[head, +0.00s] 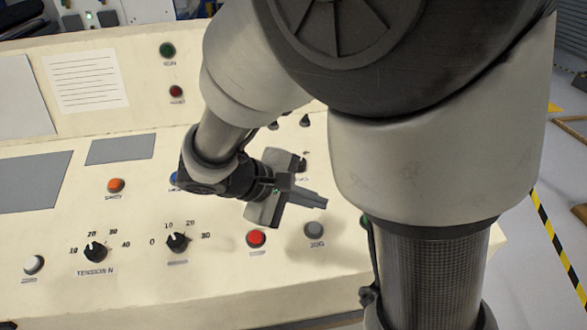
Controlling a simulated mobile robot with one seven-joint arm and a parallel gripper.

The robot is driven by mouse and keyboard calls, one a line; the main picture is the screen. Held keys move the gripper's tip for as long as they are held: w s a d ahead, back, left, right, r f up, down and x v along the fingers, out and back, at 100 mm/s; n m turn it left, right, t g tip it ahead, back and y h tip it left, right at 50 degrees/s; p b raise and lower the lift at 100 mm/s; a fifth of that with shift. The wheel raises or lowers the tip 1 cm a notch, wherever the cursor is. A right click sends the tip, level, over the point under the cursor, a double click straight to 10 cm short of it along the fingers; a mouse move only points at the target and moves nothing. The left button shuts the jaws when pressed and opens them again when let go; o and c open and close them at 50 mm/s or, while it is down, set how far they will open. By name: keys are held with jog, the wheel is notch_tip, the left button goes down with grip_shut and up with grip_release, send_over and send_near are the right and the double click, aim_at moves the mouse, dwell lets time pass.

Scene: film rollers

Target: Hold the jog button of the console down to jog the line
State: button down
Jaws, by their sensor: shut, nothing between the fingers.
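The cream console (120,290) fills the left and middle of the head view. Its grey jog button (314,229), with the label JOG below it, is on the sloped panel right of a red button. My gripper (312,199) is shut and empty. In the picture its fingertips are just above the jog button, and they look apart from it. The exact height of the gap cannot be told from this view.
A red button (256,238) is left of the jog button. A green button (365,222) is partly hidden behind my arm. Two black knobs, a tension knob (95,252) and another knob (177,242), an orange button (116,185) and a white button (33,264) are further left.

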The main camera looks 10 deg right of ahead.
aim_at(310, 232)
jog(key=shift+w+f+b, duration=0.3)
jog(key=shift+f+b, duration=0.75)
jog(key=shift+f, duration=0.35)
jog(key=shift+w+f+b, duration=0.35)
jog(key=shift+f+b, duration=0.75)
jog(key=shift+f, duration=0.3)
jog(key=shift+w+f+b, duration=0.3)
jog(key=shift+f+b, duration=0.75)
jog(key=shift+f, duration=0.35)
jog(key=shift+f, duration=0.1)
jog(key=shift+w+f+b, duration=0.1)
jog(key=shift+f+b, duration=0.2)
jog(key=shift+b, duration=0.05)
jog(key=shift+w+f+b, duration=0.1)
jog(key=shift+f+b, duration=0.3)
jog(key=shift+f, duration=0.1)
dwell(0.4)
jog(key=shift+r, duration=0.1)
jog(key=shift+s+r+p, duration=0.2)
jog(key=shift+r+p, duration=0.45)
jog(key=shift+r, duration=0.15)
jog(key=shift+s+r+p, duration=0.2)
jog(key=shift+r+p, duration=0.4)
jog(key=shift+r, duration=0.2)
jog(key=shift+s+r+p, duration=0.2)
jog(key=shift+r+p, duration=0.45)
jog(key=shift+r, duration=0.2)
jog(key=shift+s+r+p, duration=0.2)
jog(key=shift+r+p, duration=0.4)
jog(key=shift+r, duration=0.2)
